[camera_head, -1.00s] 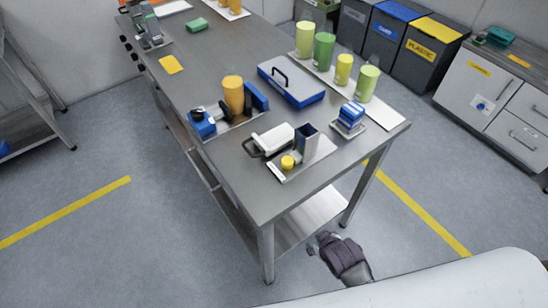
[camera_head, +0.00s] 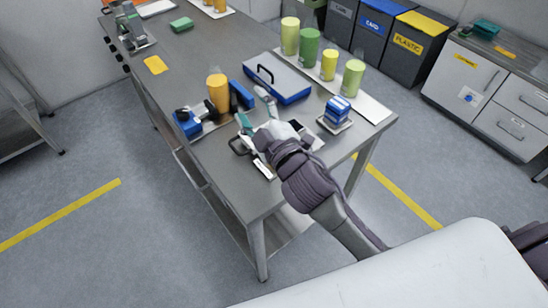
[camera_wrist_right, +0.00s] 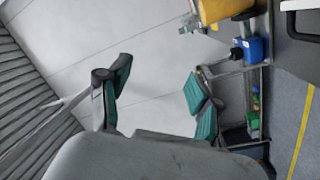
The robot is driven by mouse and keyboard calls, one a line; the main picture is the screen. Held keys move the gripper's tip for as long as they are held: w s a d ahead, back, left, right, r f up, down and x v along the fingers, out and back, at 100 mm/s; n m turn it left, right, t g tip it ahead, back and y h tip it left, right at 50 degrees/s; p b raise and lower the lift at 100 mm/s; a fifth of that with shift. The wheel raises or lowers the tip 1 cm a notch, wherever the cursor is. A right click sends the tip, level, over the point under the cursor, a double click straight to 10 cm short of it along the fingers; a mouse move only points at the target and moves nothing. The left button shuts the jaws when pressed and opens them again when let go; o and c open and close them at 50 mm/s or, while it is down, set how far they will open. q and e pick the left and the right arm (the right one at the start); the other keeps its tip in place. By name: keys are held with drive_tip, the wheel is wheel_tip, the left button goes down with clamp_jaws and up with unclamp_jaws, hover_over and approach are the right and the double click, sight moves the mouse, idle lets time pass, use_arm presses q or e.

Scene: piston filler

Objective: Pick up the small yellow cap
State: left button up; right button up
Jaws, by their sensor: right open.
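The small yellow cap does not show now; my right arm and hand cover the spot on the white tray (camera_head: 263,169) where it stood earlier. My right gripper (camera_head: 255,108) is above the near part of the table, over the tray area, with its fingers spread. In the right wrist view the open right gripper (camera_wrist_right: 160,90) has two teal-padded fingers apart with nothing between them. The cap is not visible in that view. My left gripper is not in view.
An orange cup (camera_head: 219,92) and a blue device (camera_head: 187,123) stand left of the hand. A blue-grey case (camera_head: 278,78) lies behind it.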

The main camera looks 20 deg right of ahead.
drive_tip(key=s+a+r+n+g+y, duration=0.2)
drive_tip(key=a+r+n+g+y, duration=0.2)
drive_tip(key=a+r+n+y, duration=0.55)
drive_tip(key=s+a+r+n+g+y, duration=0.35)
drive_tip(key=a+n+y, duration=0.3)
drive_tip(key=n, duration=0.75)
drive_tip(key=s+a+f+n+g+h, duration=0.1)
drive_tip(key=s+a+f+n+g, duration=0.4)
drive_tip(key=n+g, duration=0.65)
drive_tip(key=w+d+f+n+h, duration=0.5)
drive_tip(key=d+f+n+h, duration=0.2)
drive_tip(key=d+f+h, duration=0.45)
drive_tip(key=w+d+f+h, duration=0.1)
drive_tip(key=w+d+h, duration=0.25)
drive_tip(key=d, duration=0.35)
drive_tip(key=w+d+h, duration=0.2)
drive_tip(key=d+h, duration=0.2)
drive_tip(key=d, duration=0.3)
drive_tip(key=shift+n+t, duration=0.3)
drive_tip(key=shift+n, duration=0.1)
wheel_tip(320, 180, down, 8)
drive_tip(key=shift+s+r+p, duration=0.1)
drive_tip(key=shift+p, duration=0.9)
drive_tip(key=shift+f, duration=0.25)
wheel_tip(320, 180, down, 4)
drive_tip(key=shift+s+f+p, duration=0.15)
drive_tip(key=shift+f+p, duration=0.05)
drive_tip(key=shift+p, duration=1)
drive_tip(key=shift+f, duration=0.25)
drive_tip(key=c, duration=0.8)
